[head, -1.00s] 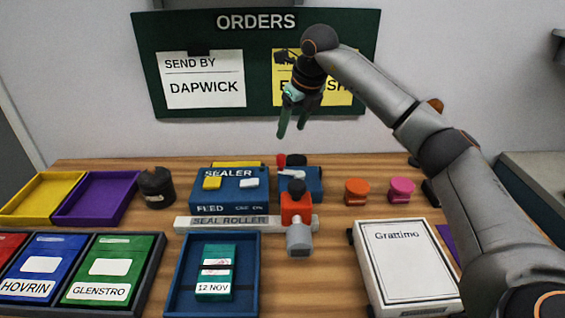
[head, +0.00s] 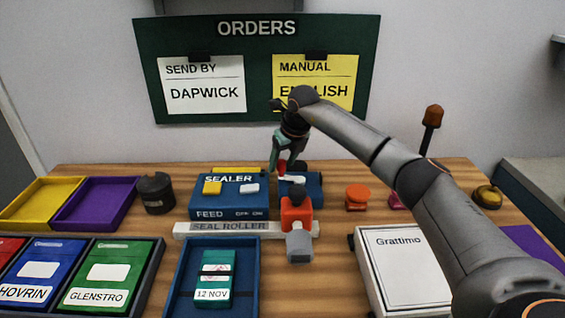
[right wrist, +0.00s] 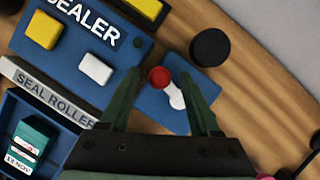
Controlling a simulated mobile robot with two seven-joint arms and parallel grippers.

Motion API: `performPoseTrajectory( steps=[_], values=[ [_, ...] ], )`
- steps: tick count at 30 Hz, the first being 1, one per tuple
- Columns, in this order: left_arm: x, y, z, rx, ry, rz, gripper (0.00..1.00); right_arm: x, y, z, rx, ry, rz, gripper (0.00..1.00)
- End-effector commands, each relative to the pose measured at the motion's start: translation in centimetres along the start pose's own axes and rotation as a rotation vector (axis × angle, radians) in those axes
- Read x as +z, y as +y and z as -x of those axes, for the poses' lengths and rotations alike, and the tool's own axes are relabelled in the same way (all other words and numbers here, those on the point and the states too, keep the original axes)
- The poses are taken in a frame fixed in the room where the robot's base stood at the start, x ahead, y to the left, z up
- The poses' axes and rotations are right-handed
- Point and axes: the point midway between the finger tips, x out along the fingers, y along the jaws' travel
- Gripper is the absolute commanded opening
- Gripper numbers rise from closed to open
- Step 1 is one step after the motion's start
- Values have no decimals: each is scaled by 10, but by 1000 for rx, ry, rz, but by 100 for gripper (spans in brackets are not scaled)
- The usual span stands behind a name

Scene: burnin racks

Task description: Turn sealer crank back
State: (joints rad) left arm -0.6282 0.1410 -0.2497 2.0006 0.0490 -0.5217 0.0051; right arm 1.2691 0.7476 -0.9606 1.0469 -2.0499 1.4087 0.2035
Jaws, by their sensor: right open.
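The blue sealer (head: 230,195) stands on the bench, with a yellow and a white button on top. Beside it is a smaller blue block (head: 314,188) that carries the crank. The crank has a white arm (right wrist: 175,97) and a round red knob (right wrist: 160,77). In the head view the crank (head: 292,179) is partly behind my fingers. My right gripper (head: 285,163) is open and points down over the crank. In the right wrist view its fingertips (right wrist: 160,80) lie on either side of the red knob; contact is not visible. My left gripper is not in view.
The seal roller bar (head: 215,229) and an orange-and-grey part (head: 297,215) stand in front of the sealer. A blue tray (head: 253,290) holds a teal box. A black round object (right wrist: 210,48) is behind the crank. A white Grattimo box (head: 405,268) lies under my right arm.

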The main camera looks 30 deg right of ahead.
Motion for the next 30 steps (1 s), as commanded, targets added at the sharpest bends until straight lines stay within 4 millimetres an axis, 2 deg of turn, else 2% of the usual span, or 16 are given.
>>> performPoseTrajectory(
  steps=[9,26,30],
  values=[
    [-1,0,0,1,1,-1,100,0,0,-3,0,0,0,63],
    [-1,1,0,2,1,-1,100,0,0,-2,0,0,0,0],
    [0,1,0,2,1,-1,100,0,0,-2,0,0,0,0]
  ],
)
